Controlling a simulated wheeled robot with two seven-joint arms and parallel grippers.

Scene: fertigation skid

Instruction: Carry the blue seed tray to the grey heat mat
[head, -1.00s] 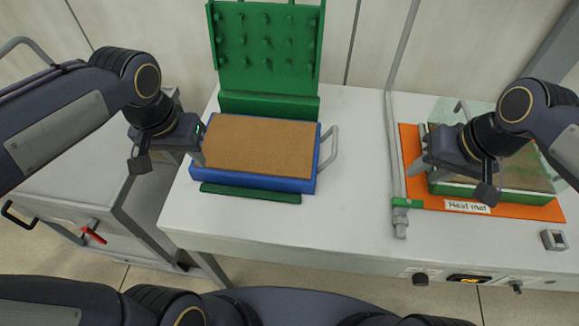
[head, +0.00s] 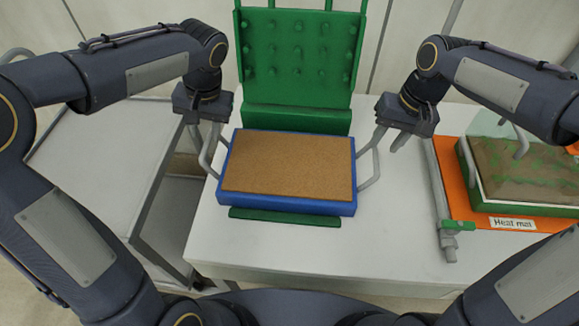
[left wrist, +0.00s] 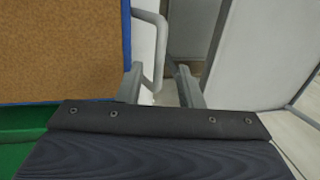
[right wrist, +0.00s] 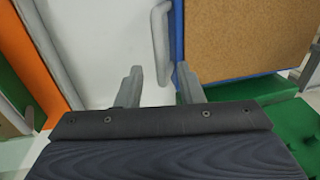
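The blue seed tray (head: 290,206), filled with brown material, sits on the white bench below the green pegged stand. It has a grey handle at its left end (head: 207,155) and at its right end (head: 374,168). My left gripper (head: 208,130) is open at the left handle, which lies between its fingers in the left wrist view (left wrist: 158,84). My right gripper (head: 385,138) is open at the right handle, which shows between its fingertips in the right wrist view (right wrist: 160,78). The mat labelled "Heat mat" looks orange (head: 452,188), not grey.
A green-edged tray of soil (head: 520,208) with a clear cover occupies the heat mat. A grey pipe with a valve (head: 448,240) runs along the mat's left edge. The green pegged stand (head: 297,118) rises behind the blue tray. A grey cart (head: 95,150) stands left.

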